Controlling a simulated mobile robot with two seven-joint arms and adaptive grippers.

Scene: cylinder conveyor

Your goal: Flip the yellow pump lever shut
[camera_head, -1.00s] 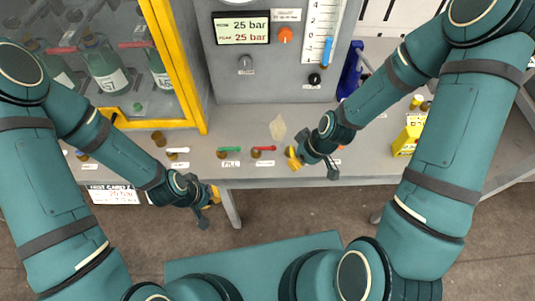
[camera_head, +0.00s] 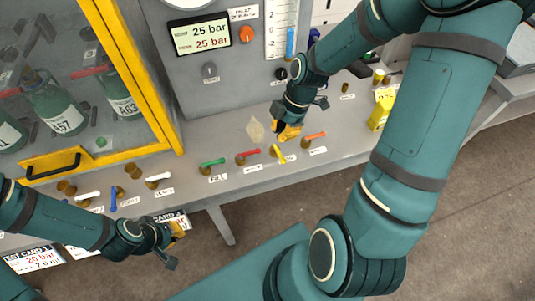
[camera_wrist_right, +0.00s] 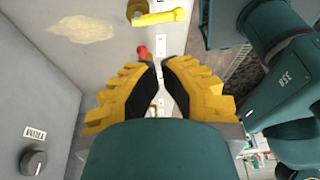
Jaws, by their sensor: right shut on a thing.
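The yellow pump lever (camera_head: 279,154) is on the grey bench ledge, its handle angled toward the front edge. It also shows in the right wrist view (camera_wrist_right: 160,17), beyond my fingertips and apart from them. My right gripper (camera_head: 285,133) is just behind the lever in the head view. In the right wrist view its yellow fingers (camera_wrist_right: 159,65) are drawn nearly together; what they hold is hidden. My left gripper (camera_head: 176,241) hangs in front of the ledge at lower left, away from the lever; its finger opening is unclear.
A red lever (camera_head: 247,153) and a green lever (camera_head: 212,162) sit to the left, an orange-red lever (camera_head: 315,135) close on the right. A yellow box (camera_head: 380,113) stands further right. The yellow-framed cabinet (camera_head: 140,75) is at left.

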